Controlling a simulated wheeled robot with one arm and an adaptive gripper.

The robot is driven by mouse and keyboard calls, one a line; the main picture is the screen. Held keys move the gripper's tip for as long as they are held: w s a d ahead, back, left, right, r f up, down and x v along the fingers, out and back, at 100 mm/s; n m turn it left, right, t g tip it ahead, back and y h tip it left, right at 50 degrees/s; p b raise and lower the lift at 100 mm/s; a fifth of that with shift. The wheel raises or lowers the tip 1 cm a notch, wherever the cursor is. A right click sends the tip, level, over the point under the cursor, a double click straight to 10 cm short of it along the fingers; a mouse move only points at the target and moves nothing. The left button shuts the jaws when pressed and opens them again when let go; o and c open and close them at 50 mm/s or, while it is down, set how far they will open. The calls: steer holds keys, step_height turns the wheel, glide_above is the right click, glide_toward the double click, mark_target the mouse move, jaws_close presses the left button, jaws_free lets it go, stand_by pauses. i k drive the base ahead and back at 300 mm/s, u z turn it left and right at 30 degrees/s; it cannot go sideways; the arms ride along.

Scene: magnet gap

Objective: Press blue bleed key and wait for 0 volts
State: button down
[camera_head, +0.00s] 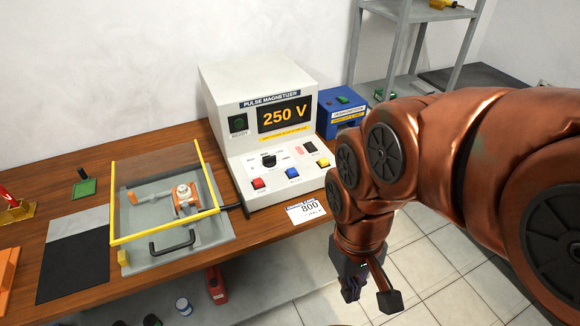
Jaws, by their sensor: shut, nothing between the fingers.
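The white pulse magnetizer (228,95) stands on the wooden bench, and its display (285,115) reads 250 V in orange. The blue key (292,173) is on its sloping front panel, between a red key (258,184) and a yellow key (323,162). A black knob (268,160) sits above them. My gripper (351,291) is shut and empty. It points down in front of the bench edge, below and right of the blue key in the picture, and is apart from the keys. My arm hides part of the right side.
A clear, yellow-edged guard (160,240) covers a fixture left of the magnetizer. A card marked 800 (306,211) lies before the panel. A blue box (340,108) stands behind at right, near a grey shelf (402,45).

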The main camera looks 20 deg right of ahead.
mark_target(292, 172)
steer(key=u, duration=0.7)
steer(key=k, duration=0.9)
steer(key=u, duration=1)
steer(key=k, duration=0.5)
steer(key=u, duration=0.45)
steer(key=i, duration=1.15)
steer(key=z, duration=0.6)
steer(key=i, duration=1)
steer(key=z, duration=1.4)
steer(key=i, duration=0.55)
steer(key=z, duration=0.55)
